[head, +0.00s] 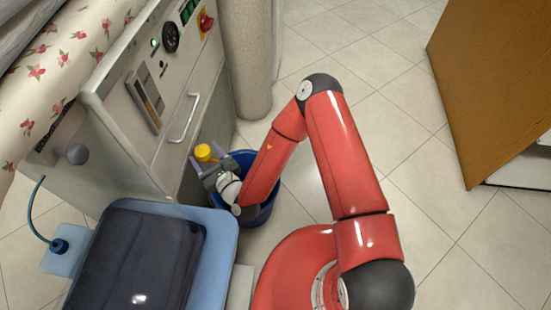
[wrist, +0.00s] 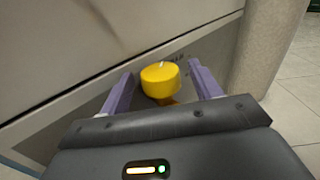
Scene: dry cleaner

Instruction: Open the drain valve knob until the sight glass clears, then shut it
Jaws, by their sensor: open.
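The yellow drain valve knob (head: 203,152) sits low on the front of the grey machine, above a blue bucket. In the wrist view the knob (wrist: 161,80) is round, with a small pale mark on its top edge. My gripper (head: 207,157) is open at the knob. Its two purple fingers (wrist: 160,76) show on either side of the knob, with visible gaps; I see no contact. A tall framed window (head: 146,98) on the machine front may be the sight glass; its contents are too small to read.
The blue bucket (head: 262,212) stands on the floor under my forearm. A silver handle (head: 184,118), a gauge (head: 171,38) and a red button (head: 206,22) are on the machine front. A pale column (head: 247,60) stands to the right. Tiled floor is open farther right.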

